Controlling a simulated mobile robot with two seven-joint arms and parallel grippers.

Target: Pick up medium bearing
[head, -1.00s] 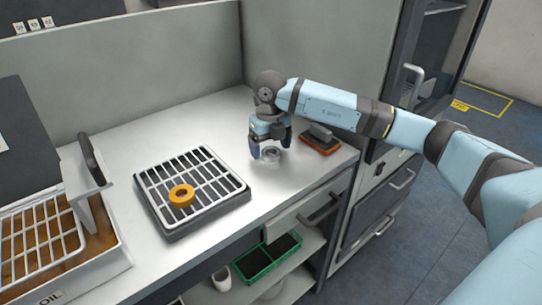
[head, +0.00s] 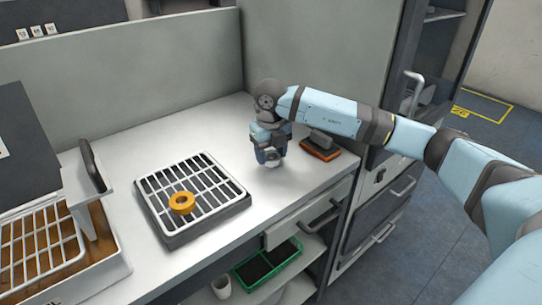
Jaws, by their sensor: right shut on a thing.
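The medium bearing (head: 273,164) is a small silver ring near the right part of the counter. My right gripper (head: 271,158) points down over it and is shut on it. The fingers hide most of the bearing, and I cannot tell whether it still touches the counter. My left gripper is not in view.
An orange and dark scanner-like block (head: 320,147) sits just right of the gripper. An oil tray (head: 95,262) stands at far left. A green bin (head: 267,264) is on the shelf below.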

